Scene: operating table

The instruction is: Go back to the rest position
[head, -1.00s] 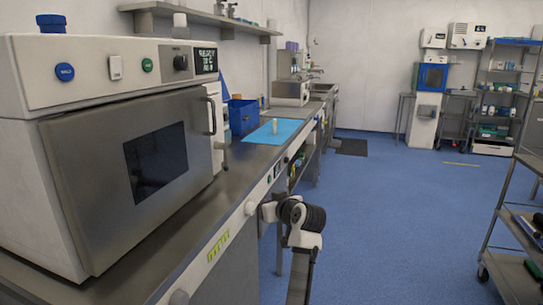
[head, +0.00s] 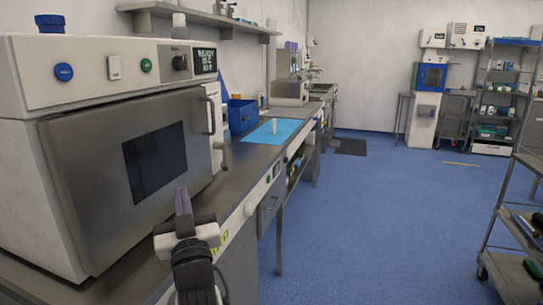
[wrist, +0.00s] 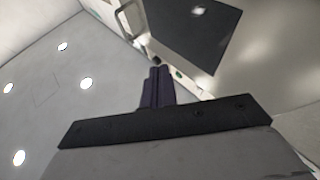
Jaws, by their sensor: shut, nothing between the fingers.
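My gripper (head: 183,201) is in front of the sterilizer-like machine, over the front edge of the counter, pointing up. Its dark fingers are together and hold nothing. In the wrist view the shut fingers (wrist: 158,88) also show, with the ceiling lights at left and the machine's door and dark window at upper right. My arm rises from the bottom of the head view.
The large machine (head: 85,195) with a dark window stands on the steel counter (head: 243,170) at left. A blue mat (head: 285,131) with a small pale item and a blue bin (head: 242,116) lie farther back. A metal cart (head: 497,235) stands at right. The blue floor between is clear.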

